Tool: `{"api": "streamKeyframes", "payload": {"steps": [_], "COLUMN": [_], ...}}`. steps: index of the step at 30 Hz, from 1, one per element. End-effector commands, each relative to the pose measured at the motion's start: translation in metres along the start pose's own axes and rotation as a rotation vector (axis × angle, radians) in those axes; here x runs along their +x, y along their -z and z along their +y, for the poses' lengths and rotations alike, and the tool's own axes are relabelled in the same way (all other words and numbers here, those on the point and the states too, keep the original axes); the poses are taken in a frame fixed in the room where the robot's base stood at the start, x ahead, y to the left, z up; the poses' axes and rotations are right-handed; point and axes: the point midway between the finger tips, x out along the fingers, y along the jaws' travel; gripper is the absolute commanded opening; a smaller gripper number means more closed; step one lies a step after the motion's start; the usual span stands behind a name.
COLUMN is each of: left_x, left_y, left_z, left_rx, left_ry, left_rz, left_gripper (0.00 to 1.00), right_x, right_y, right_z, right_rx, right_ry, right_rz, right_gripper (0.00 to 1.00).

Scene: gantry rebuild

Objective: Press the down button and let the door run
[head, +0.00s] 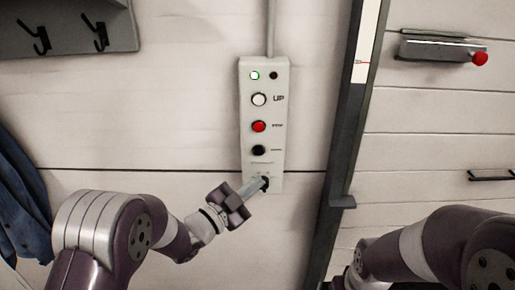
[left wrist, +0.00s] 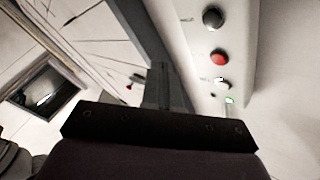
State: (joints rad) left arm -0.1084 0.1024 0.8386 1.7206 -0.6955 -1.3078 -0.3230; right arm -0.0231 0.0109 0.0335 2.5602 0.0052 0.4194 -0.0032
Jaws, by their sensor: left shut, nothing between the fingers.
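A pale control box (head: 246,105) is fixed to the wall in the head view. It has a white UP button (head: 259,99), a red stop button (head: 259,126) and a black button (head: 259,150) below, whose small label is hard to read. A green lamp (head: 254,75) is lit at its top. The black button (left wrist: 212,18) also shows in the left wrist view. My left gripper (head: 262,185) is shut and empty, its tips at the box's lower end, below the black button; I cannot tell whether they touch the box. The panelled door (head: 430,130) is at the right. My right gripper is out of view.
A dark upright door track (head: 341,140) stands right of the box. A grey latch with a red knob (head: 480,59) is on the door. A hook rack (head: 80,28) and blue cloth (head: 22,200) are at the left. The wall between rack and box is clear.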

Motion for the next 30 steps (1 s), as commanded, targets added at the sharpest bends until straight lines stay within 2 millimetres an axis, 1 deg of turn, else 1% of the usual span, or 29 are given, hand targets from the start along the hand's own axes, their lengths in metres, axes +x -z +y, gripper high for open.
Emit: {"api": "streamKeyframes", "payload": {"steps": [1,4,14,17,27,30], "left_x": [0.000,0.000,0.002,0.007,0.042,0.050], "left_y": [0.004,0.008,0.006,0.002,-0.022,-0.030], "left_z": [-0.001,-0.002,-0.004,-0.008,-0.034,-0.039], "left_rx": [0.006,0.015,0.018,0.018,0.018,0.018], "left_ry": [0.005,0.012,0.012,0.012,0.013,0.013], "left_rz": [0.020,0.037,0.033,0.032,0.031,0.032], "left_gripper": [0.00,0.00,0.00,0.00,0.00,0.00], "right_x": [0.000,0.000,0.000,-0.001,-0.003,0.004], "right_y": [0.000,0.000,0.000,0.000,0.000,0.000], "right_z": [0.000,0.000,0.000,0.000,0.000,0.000], "right_rx": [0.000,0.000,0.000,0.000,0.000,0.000], "right_ry": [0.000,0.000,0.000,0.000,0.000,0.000], "right_rz": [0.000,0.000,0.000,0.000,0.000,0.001], "right_gripper": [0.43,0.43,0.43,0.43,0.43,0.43]}}
